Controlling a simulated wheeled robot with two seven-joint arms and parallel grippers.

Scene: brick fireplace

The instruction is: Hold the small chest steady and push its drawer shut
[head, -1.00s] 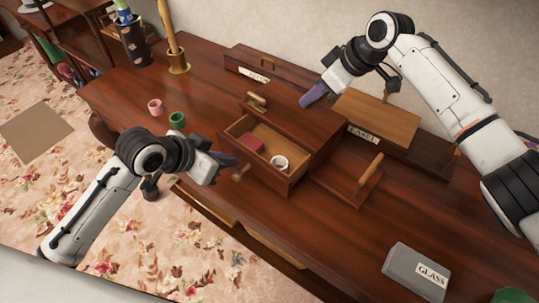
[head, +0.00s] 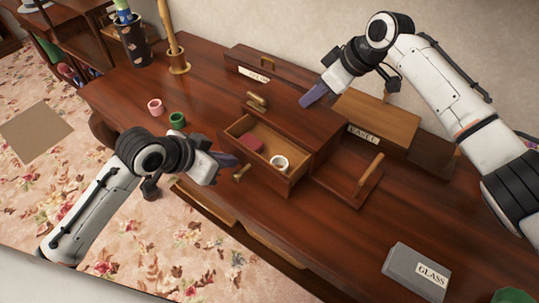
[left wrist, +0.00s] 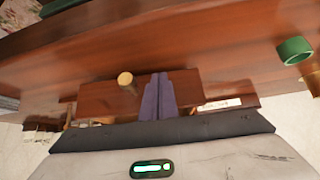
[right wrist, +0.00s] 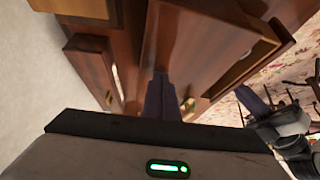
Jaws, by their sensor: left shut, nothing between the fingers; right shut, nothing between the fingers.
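The small chest (head: 300,128) is dark brown wood and stands on the desk, with a handle on its top. Its drawer (head: 292,181) is pulled out toward the front, holding a red block (head: 251,143) and a white ring-like piece (head: 279,162). A round knob (head: 241,172) sticks out from the drawer front; it also shows in the left wrist view (left wrist: 125,79). My left gripper (head: 232,160) is shut just in front of the drawer front, beside the knob; contact is unclear. My right gripper (head: 308,101) is shut at the chest's top back edge; contact is unclear.
An easel-labelled box (head: 376,118) stands behind the chest, and a tray with a handle (head: 350,185) lies to its right. Pink (head: 155,107) and green (head: 177,119) rings lie to the left. A grey glass-labelled box (head: 416,270) is at the front right.

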